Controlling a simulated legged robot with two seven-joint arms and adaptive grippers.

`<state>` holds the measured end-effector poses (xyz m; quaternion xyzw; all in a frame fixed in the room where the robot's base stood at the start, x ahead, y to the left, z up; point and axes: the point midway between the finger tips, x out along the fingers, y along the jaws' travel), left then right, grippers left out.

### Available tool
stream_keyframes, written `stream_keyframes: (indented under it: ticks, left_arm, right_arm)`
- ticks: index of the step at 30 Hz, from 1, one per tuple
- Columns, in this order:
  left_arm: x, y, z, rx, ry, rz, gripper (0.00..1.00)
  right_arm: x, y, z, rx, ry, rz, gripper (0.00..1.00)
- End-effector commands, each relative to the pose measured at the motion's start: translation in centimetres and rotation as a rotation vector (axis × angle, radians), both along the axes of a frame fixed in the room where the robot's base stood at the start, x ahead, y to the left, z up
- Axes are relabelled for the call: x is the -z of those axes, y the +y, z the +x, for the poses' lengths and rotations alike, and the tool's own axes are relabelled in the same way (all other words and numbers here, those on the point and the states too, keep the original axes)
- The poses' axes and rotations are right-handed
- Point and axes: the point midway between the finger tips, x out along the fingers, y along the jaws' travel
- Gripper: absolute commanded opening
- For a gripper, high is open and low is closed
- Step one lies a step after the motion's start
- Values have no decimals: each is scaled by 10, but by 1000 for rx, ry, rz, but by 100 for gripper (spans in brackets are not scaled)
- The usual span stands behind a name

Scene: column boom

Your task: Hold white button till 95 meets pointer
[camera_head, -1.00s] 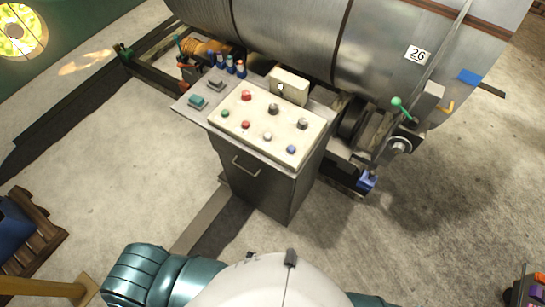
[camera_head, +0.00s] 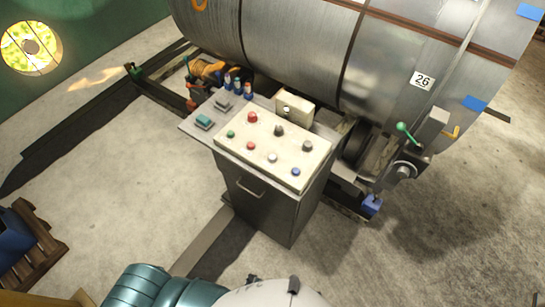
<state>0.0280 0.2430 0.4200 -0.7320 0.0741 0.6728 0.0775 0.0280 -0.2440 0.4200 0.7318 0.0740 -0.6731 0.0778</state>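The white button (camera_head: 272,157) sits on the cream sloped panel (camera_head: 290,145) of a grey control cabinet (camera_head: 262,200), between a small red button and a blue button (camera_head: 295,172). Nothing touches it. A large metal drum (camera_head: 300,50) lies behind the cabinet, with a white label reading 26 (camera_head: 422,81) on its right part. A long thin rod (camera_head: 465,45) rises along the drum to the right of the label; I cannot tell whether it is the pointer. No label reading 95 shows. Neither of my grippers is in view.
The panel also holds a large red button (camera_head: 252,118), a green button (camera_head: 231,134) and dark knobs. A green-knobbed lever (camera_head: 403,128) stands right of the cabinet. A wooden pallet (camera_head: 35,245) lies at left. The concrete floor (camera_head: 430,240) at right is clear.

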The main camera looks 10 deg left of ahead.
Motion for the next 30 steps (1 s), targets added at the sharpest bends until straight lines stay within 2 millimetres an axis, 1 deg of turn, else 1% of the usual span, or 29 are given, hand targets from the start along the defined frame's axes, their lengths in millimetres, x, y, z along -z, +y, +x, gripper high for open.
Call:
stream_keyframes:
  ticks: [3, 4, 5, 6, 8, 9, 11, 12, 30]
  left_arm:
    - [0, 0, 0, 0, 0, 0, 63]
    - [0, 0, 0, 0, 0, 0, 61]
    - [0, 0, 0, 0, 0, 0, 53]
    - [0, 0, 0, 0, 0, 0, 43]
    - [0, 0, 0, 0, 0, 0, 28]
    - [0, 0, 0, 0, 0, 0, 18]
    - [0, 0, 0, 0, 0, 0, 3]
    - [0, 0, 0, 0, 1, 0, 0]
    - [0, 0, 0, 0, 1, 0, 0]
  right_arm:
    - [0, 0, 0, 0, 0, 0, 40]
    - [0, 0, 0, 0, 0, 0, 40]
    - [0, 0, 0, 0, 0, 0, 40]
    - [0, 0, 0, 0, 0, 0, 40]
    - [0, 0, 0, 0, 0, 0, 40]
    - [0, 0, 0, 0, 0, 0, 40]
    - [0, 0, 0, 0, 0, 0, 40]
    - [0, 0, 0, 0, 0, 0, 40]
    - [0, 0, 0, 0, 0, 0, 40]
